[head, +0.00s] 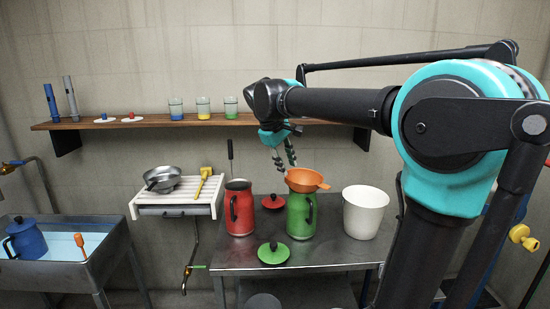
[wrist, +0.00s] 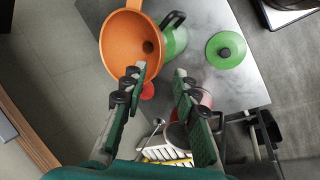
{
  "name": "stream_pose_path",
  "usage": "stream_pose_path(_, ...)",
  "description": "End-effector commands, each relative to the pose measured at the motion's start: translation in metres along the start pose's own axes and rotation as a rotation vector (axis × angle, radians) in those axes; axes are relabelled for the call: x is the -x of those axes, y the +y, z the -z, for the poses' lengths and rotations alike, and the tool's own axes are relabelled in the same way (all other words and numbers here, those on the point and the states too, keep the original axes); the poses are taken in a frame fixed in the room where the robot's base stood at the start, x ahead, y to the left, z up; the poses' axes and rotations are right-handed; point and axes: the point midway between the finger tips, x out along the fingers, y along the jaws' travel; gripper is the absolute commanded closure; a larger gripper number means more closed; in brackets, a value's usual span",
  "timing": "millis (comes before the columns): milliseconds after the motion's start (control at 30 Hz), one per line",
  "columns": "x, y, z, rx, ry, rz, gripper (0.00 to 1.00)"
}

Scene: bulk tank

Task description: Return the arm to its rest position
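My arm reaches in from the right in the head view. My gripper (head: 285,158) hangs over the metal table, just above and left of the orange funnel (head: 307,179). In the wrist view my gripper (wrist: 160,88) shows its two fingers spread apart with nothing between them. The funnel sits in the mouth of the green jug (head: 301,216), and it also shows in the wrist view (wrist: 124,42) close to the left finger. The gripper appears apart from the funnel.
The metal table (head: 300,252) holds a red jug (head: 239,208), red lid (head: 272,202), green lid (head: 273,253) and white bucket (head: 364,212). A wooden shelf (head: 150,123) with cups runs behind the gripper. A rack (head: 178,196) and a sink (head: 70,265) with a blue jug (head: 26,238) stand left.

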Motion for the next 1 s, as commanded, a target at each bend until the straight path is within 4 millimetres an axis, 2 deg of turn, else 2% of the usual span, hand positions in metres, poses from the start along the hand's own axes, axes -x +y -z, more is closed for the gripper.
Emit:
stream_pose_path(167,-0.072,-0.025,-0.051,-0.169,0.033,0.069,0.71)
stream_pose_path(267,-0.117,-0.05,-0.089,-0.291,0.061,0.117,0.71)
stream_pose_path(400,-0.176,-0.095,-0.148,-0.479,0.104,0.183,0.71)
stream_pose_path(500,-0.206,-0.129,-0.185,-0.601,0.133,0.222,0.71)
stream_pose_path(600,-0.226,-0.158,-0.213,-0.697,0.157,0.252,0.71)
stream_pose_path(733,-0.239,-0.182,-0.234,-0.772,0.177,0.274,0.71)
stream_pose_path(1000,-0.243,-0.189,-0.239,-0.797,0.184,0.282,0.71)
